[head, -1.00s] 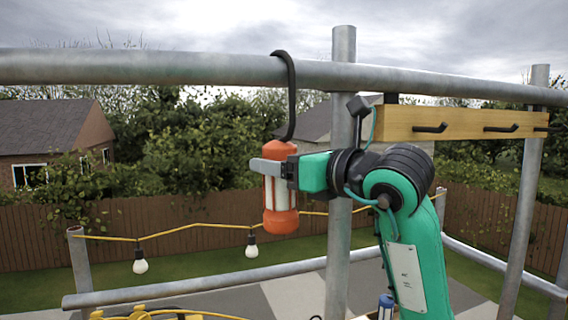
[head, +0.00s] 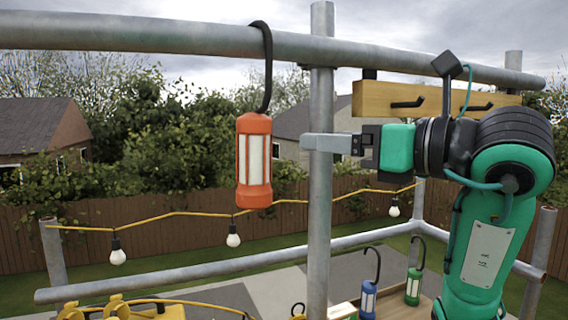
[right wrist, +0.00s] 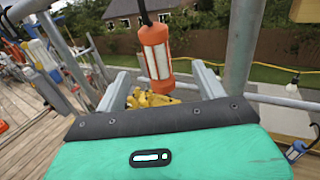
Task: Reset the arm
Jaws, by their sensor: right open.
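My right gripper (head: 322,143) is in front of the upright scaffold pole, to the right of an orange lantern (head: 254,160). The lantern hangs by its black hook from the top scaffold rail and is clear of the gripper. In the right wrist view the two fingers (right wrist: 160,88) are apart with nothing held between them, and the lantern (right wrist: 156,52) hangs beyond them. My left gripper is not in view.
The top rail (head: 180,41) and an upright pole (head: 319,220) stand close to my right gripper. A wooden hook board (head: 435,101) is at the right. Blue (head: 368,299) and green (head: 413,287) lanterns stand low. A bulb string (head: 180,214) crosses behind.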

